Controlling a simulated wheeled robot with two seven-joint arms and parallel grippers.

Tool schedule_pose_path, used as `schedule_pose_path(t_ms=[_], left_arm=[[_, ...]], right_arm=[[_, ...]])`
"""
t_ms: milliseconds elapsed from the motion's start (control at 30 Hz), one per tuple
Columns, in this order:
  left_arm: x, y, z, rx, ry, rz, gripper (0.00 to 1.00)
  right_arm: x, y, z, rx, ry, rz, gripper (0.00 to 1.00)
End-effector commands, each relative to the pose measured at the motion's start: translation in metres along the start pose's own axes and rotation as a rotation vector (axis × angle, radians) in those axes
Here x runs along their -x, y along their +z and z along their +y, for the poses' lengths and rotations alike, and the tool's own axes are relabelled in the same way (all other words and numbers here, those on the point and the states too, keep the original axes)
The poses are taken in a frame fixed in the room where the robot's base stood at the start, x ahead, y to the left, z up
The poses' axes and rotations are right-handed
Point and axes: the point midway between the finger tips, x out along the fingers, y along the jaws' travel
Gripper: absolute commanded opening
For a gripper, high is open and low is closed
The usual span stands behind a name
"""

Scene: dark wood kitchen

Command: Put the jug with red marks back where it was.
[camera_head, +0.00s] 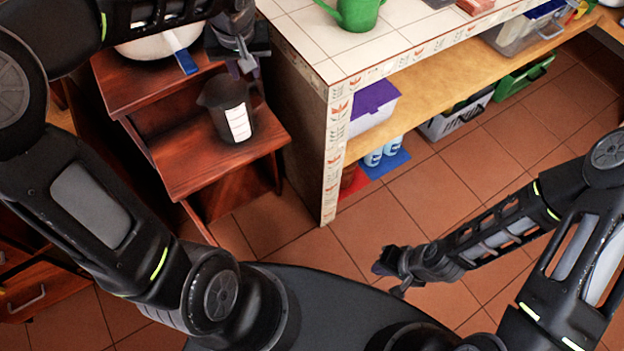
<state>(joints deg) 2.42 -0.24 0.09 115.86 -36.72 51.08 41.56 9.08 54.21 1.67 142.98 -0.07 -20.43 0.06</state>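A dark jug (223,121) with a white marked strip on its side stands upright on the lower step of a red-brown wooden stand (195,165). The colour of its small marks is too fine to tell. My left gripper (243,68) points down just above and behind the jug, near its handle side. Whether its fingers touch the handle, and whether they are open or shut, I cannot tell. My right gripper (386,275) is low over the floor at the right, away from the jug; its finger state is unclear.
A white pot (150,46) with a blue-handled utensil (184,58) sits on the upper step. A tiled counter (310,42) stands to the right, with a green vessel (352,14) on top. Its lower shelf holds a purple-lidded box (372,108). Tiled floor (420,215) is clear in front.

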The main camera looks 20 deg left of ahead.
Motion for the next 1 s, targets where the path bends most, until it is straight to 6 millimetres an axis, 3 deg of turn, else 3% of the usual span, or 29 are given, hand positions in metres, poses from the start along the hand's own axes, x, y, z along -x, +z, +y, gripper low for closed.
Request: schedule_pose_path(t_ms=[167, 267, 367, 400, 500, 600, 700, 800, 1000], left_arm=[[-0.052, 0.036, 0.040, -0.093, 0.085, -0.081, 0.27], [-0.101, 0.081, 0.077, -0.165, 0.179, -0.156, 0.27], [-0.151, 0.148, 0.114, -0.224, 0.292, -0.240, 0.27], [-0.170, 0.179, 0.126, -0.236, 0.335, -0.272, 0.27], [-0.205, 0.258, 0.145, -0.248, 0.416, -0.332, 0.27], [-0.225, 0.321, 0.147, -0.243, 0.446, -0.363, 0.27], [-0.234, 0.363, 0.142, -0.243, 0.446, -0.375, 0.27], [-0.238, 0.383, 0.137, -0.245, 0.439, -0.375, 0.27], [-0.239, 0.387, 0.135, -0.247, 0.436, -0.371, 0.27]], right_arm=[[0.000, 0.000, 0.000, 0.000, 0.000, 0.000, 0.00], [0.000, 0.000, 0.000, 0.000, 0.000, 0.000, 0.00], [0.000, 0.000, 0.000, 0.000, 0.000, 0.000, 0.00], [0.000, 0.000, 0.000, 0.000, 0.000, 0.000, 0.00], [0.000, 0.000, 0.000, 0.000, 0.000, 0.000, 0.00], [0.000, 0.000, 0.000, 0.000, 0.000, 0.000, 0.00], [0.000, 0.000, 0.000, 0.000, 0.000, 0.000, 0.00], [0.000, 0.000, 0.000, 0.000, 0.000, 0.000, 0.00], [0.000, 0.000, 0.000, 0.000, 0.000, 0.000, 0.00]])
